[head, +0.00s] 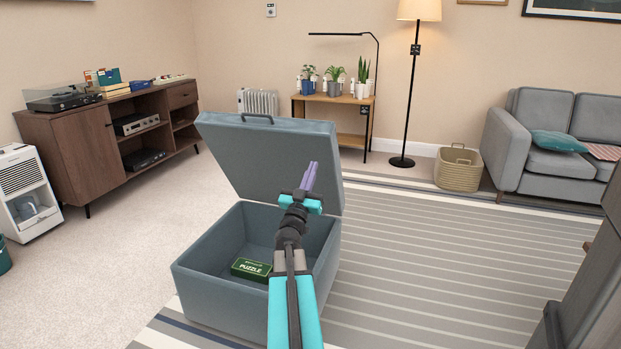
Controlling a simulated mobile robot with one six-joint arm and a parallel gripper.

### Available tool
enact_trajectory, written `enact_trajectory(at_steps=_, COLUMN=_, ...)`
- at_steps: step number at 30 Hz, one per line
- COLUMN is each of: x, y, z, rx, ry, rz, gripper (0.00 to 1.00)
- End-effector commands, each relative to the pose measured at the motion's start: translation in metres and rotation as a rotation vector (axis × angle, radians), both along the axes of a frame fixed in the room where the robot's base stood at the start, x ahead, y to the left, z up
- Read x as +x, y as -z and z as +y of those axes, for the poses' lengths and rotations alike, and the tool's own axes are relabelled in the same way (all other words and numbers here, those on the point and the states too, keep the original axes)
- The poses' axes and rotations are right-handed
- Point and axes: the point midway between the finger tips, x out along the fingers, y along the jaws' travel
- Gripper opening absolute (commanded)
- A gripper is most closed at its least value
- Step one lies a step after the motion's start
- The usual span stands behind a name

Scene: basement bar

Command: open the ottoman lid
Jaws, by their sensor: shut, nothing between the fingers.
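The blue-grey ottoman (212,293) stands on the floor in front of me, partly on the striped rug. A green puzzle box (251,269) lies inside on the bottom. My gripper (309,178) has purple fingers, is shut and empty, and is in front of the lid's right part in the picture. Whether it touches the lid I cannot tell. My arm hides part of the ottoman's right side.
A striped rug (440,255) lies clear to the right. A wooden cabinet (85,148) and a white appliance (27,190) stand at left. A plant table (338,100), floor lamp (408,95), basket (457,170) and grey sofa (545,130) stand behind.

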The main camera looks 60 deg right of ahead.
Motion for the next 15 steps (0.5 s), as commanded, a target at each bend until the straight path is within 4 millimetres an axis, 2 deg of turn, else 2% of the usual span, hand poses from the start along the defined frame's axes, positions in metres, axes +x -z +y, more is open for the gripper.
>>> enact_trajectory(at_steps=15, x=0.009, y=-0.026, z=-0.049, rx=-0.001, ry=0.001, rz=0.0, gripper=0.0)
